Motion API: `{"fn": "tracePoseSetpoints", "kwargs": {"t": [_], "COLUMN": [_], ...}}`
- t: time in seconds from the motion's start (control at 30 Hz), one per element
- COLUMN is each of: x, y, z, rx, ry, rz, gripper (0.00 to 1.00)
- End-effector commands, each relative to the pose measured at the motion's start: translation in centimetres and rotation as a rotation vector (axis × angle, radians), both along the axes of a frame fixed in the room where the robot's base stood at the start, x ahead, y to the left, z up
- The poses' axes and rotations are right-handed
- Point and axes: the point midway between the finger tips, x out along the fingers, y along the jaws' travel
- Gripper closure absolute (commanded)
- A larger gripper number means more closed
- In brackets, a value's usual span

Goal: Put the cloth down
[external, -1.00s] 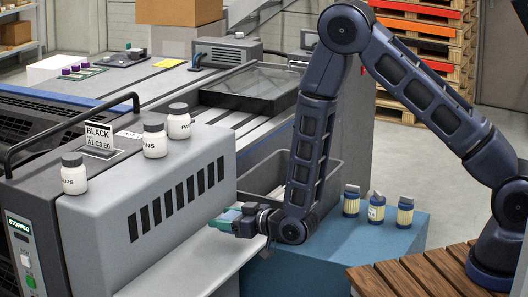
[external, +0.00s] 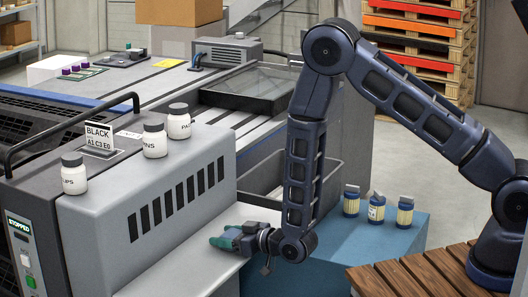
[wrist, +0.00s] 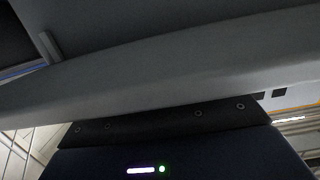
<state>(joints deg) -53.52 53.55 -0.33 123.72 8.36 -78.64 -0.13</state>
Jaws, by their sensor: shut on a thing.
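My gripper (external: 235,240) is at the end of the lowered arm, over the pale grey shelf (external: 190,268) at the front of the press. It is shut on a small teal-green bundle, the cloth (external: 221,242), which shows at the gripper's left tip. The cloth is low over the shelf, close to its right end; I cannot tell whether it touches. In the wrist view a grey surface (wrist: 160,65) fills much of the picture, and the fingers and cloth do not show there.
The press's slotted grey cover (external: 175,200) stands just left of my gripper and carries white bottles (external: 154,140) and a BLACK card (external: 99,138). The shelf left of my gripper is clear.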

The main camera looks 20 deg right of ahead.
Motion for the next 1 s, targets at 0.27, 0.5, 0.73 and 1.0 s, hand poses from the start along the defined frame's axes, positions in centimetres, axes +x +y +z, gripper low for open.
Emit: {"fn": "tracePoseSetpoints", "kwargs": {"t": [0.27, 0.5, 0.73, 1.0], "x": [0.0, 0.0, -2.2, -5.8], "y": [0.0, 0.0, -2.2, -5.9], "z": [-0.1, 0.3, 0.6, 1.4], "rx": [0.0, 0.001, -0.002, -0.001], "ry": [0.0, -0.001, 0.001, 0.001], "rz": [0.0, 0.0, 0.0, 0.0], "gripper": [0.2, 0.2, 0.2, 0.2]}}
